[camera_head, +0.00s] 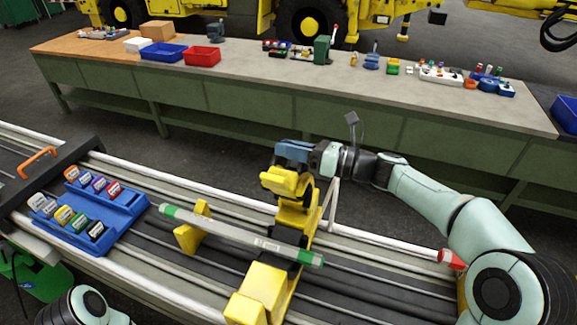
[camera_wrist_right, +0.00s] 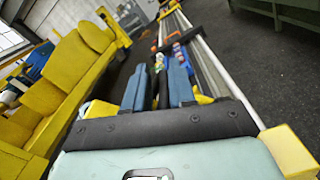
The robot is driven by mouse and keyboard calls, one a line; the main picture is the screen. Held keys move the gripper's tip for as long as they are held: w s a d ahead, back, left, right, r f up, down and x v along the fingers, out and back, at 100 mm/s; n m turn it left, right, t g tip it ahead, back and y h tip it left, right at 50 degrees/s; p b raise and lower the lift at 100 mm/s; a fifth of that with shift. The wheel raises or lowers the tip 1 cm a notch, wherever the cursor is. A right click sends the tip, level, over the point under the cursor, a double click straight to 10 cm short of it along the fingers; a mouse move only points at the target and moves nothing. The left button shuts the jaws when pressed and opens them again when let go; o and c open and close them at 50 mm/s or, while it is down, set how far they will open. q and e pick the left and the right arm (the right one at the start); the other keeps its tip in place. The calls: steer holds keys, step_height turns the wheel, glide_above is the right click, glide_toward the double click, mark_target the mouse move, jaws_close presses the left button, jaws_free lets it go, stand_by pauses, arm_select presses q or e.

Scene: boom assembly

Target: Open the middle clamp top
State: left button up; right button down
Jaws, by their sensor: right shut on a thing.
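The yellow middle clamp (camera_head: 297,218) stands on the rail bed, with its yellow clamp top (camera_head: 284,182) raised above the base. My right gripper (camera_head: 284,152) reaches in from the right at the clamp top, its blue fingers just above and behind the yellow part. It is shut on the clamp top, though the grip itself is mostly hidden in the head view. In the right wrist view, the gripper's two blue fingers (camera_wrist_right: 157,75) stand apart with a dark part between them. A grey tube (camera_head: 240,236) with green ends lies across the front of the clamp. My left gripper is out of view.
A yellow support (camera_head: 193,230) stands left of the clamp. A blue rack (camera_head: 125,213) with several labelled blocks sits on the rails at left. A red-tipped part (camera_head: 451,258) lies at right. A long workbench (camera_head: 230,66) with bins and tools runs behind.

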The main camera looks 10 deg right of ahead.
steer(key=w+d+f+m, duration=0.2)
steer(key=w+d+m, duration=0.2)
steer(key=w, duration=0.3)
steer(key=w+d+f+m, duration=0.2)
steer(key=w+d+m, duration=0.2)
steer(key=w, duration=0.3)
steer(key=shift+d+f+m, duration=0.3)
steer(key=shift+d+f, duration=0.05)
steer(key=shift+d, duration=0.4)
steer(key=shift+s, duration=0.1)
steer(key=c, duration=1.1)
jaws_free()
steer(key=shift+r, duration=0.1)
steer(key=v, duration=0.9)
steer(key=r+v, duration=0.1)
steer(key=v, duration=0.3)
steer(key=shift+s+d, duration=0.1)
steer(key=shift+d, duration=0.15)
